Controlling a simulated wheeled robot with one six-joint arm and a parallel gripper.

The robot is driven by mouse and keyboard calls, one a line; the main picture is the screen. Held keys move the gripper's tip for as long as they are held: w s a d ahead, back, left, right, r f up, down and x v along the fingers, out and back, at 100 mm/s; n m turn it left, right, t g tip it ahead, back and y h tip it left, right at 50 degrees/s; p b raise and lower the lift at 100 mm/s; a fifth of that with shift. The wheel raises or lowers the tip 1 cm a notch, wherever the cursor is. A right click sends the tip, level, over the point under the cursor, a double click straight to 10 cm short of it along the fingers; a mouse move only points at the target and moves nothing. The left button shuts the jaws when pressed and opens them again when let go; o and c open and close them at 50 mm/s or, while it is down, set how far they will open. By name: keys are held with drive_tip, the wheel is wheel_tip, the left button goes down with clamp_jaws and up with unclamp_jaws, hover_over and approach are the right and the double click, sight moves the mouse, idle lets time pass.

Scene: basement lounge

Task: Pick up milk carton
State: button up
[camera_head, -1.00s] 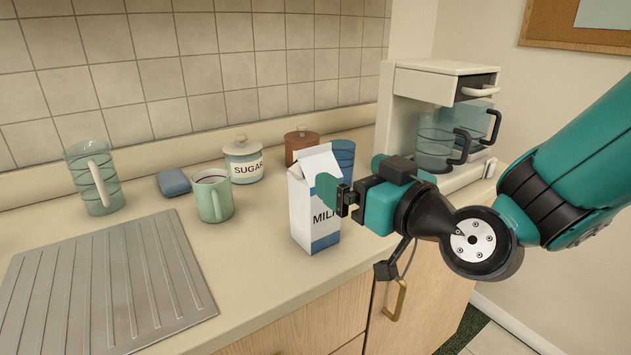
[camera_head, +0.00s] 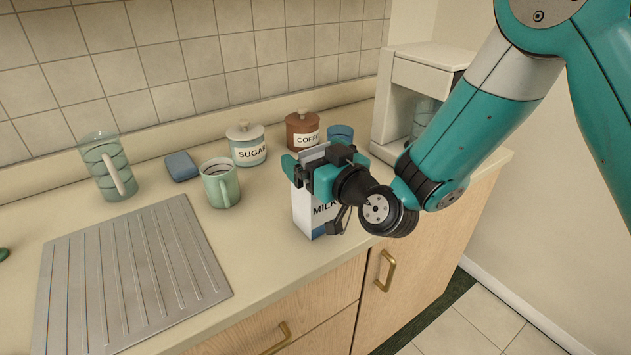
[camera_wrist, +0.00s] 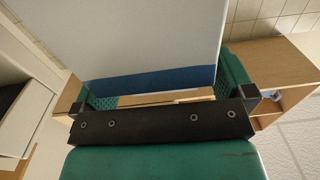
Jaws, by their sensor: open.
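The milk carton (camera_head: 303,208) stands upright on the counter near its front edge, white with a blue band at the base and "MILK" lettering. My gripper (camera_head: 308,166) is at the carton's upper part and hides much of its top. In the wrist view the white and blue carton (camera_wrist: 150,50) fills the space between the two green fingers of my gripper (camera_wrist: 160,92). The jaws are open around the carton, one finger on each side. Whether either finger touches it, I cannot tell.
Behind stand a sugar jar (camera_head: 246,145), a coffee jar (camera_head: 302,130) and a blue cup (camera_head: 341,134). A green mug (camera_head: 220,184) is left of the carton. A glass pitcher (camera_head: 105,165), blue sponge (camera_head: 181,166) and drainboard (camera_head: 130,270) lie farther left. A coffee maker (camera_head: 420,85) stands right.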

drive_tip(key=shift+a, duration=0.1)
drive_tip(key=shift+w, duration=0.1)
drive_tip(key=c, duration=1.4)
drive_tip(key=shift+o, duration=0.2)
